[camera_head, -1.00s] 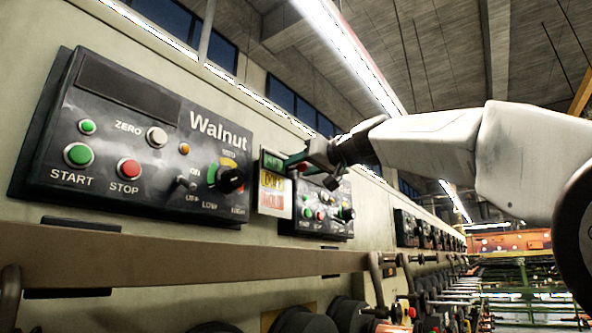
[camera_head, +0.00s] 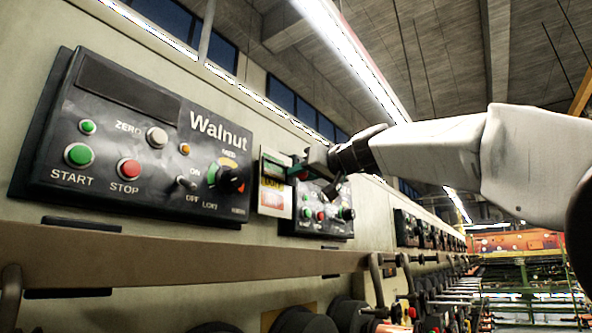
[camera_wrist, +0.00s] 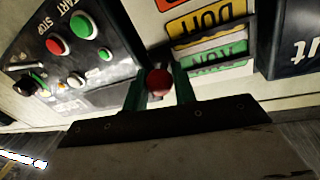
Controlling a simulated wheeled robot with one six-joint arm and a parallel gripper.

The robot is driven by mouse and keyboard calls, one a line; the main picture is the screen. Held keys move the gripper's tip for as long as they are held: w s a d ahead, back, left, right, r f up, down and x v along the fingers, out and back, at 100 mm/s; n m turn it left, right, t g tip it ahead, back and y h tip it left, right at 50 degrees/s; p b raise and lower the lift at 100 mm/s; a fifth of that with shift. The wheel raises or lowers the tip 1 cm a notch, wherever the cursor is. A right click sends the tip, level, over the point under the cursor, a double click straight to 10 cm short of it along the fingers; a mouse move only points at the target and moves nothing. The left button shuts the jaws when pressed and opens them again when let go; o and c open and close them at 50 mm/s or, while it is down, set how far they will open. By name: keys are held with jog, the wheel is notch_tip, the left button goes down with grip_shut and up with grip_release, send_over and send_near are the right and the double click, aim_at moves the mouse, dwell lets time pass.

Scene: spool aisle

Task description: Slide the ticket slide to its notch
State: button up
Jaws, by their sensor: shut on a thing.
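The ticket board (camera_head: 274,204) is a small upright plate with green, yellow and red bands, beside the Walnut panel. In the wrist view the board (camera_wrist: 207,10) appears upside down, with orange, yellow and green labels. A dark-edged slide frame (camera_wrist: 212,43) lies across it, around the border of the yellow and green labels. A red knob (camera_wrist: 158,83) sits between the green fingers of my gripper (camera_wrist: 158,76), which is shut on it. In the head view my gripper (camera_head: 298,170) reaches the board's right edge from the right, and the knob is hidden by the fingers.
The black Walnut control panel (camera_head: 135,150) with buttons and a selector is left of the board. A second control panel (camera_head: 325,222) is close below and right of my gripper. A long brown rail (camera_head: 180,254) runs below both.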

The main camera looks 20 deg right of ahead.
jog(key=shift+f, duration=3.6)
jog(key=o, duration=1.1)
jog(key=shift+c, duration=0.2)
send_near(290, 205)
jog(key=shift+v, duration=1.2)
jog(key=shift+d+r, duration=0.1)
